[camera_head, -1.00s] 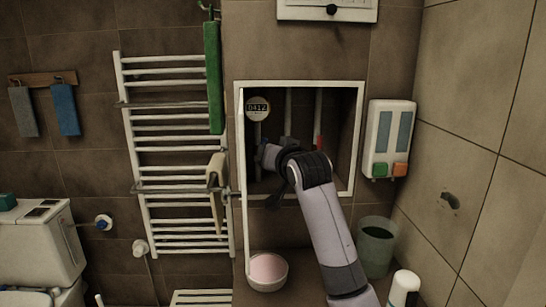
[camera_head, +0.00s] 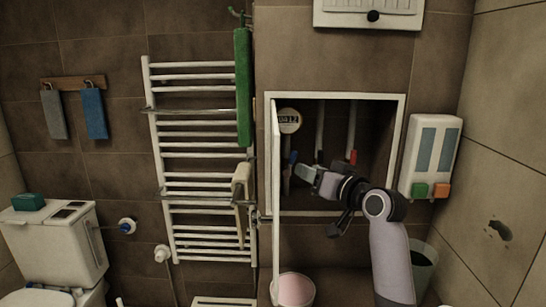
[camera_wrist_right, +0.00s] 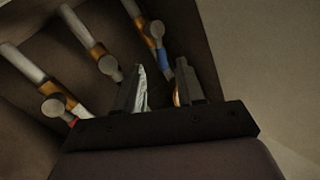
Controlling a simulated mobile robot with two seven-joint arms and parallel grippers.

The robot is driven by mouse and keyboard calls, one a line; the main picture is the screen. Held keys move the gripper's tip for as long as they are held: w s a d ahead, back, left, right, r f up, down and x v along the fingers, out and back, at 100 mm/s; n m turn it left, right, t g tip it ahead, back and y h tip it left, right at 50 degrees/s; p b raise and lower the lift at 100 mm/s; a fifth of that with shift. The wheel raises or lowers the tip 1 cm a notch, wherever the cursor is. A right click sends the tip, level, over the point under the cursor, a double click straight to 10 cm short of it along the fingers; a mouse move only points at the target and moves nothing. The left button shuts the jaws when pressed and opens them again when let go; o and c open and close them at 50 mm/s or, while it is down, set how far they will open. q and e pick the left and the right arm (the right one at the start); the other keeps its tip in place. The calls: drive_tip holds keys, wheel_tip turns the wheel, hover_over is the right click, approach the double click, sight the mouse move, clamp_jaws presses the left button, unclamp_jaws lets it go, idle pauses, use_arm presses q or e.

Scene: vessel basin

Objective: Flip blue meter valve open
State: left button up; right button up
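The blue meter valve handle (camera_head: 293,157) sits on the leftmost pipe in the wall recess, below the round white meter (camera_head: 289,121). It is upright and also shows in the right wrist view (camera_wrist_right: 163,60). My right gripper (camera_head: 303,173) reaches into the recess from the lower right, just below and right of the blue handle. In the right wrist view its two fingers (camera_wrist_right: 160,70) stand apart, with the blue handle beyond the gap between their tips. Whether they touch it I cannot tell. My left gripper is not in view.
A red-handled valve (camera_head: 353,157) is on the right pipe; another pipe (camera_head: 320,130) stands between. The open white door (camera_head: 276,220) stands at the recess's left edge. A dispenser (camera_head: 432,155) hangs on the right, a towel rack (camera_head: 200,135) on the left.

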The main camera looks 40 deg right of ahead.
sight(290, 163)
drive_tip(key=w, duration=0.6)
drive_tip(key=shift+w+d+r, duration=0.2)
drive_tip(key=shift+w+d, duration=0.1)
drive_tip(key=shift+d, duration=0.15)
drive_tip(key=shift+c, duration=0.3)
drive_tip(key=shift+n, duration=0.3)
clamp_jaws()
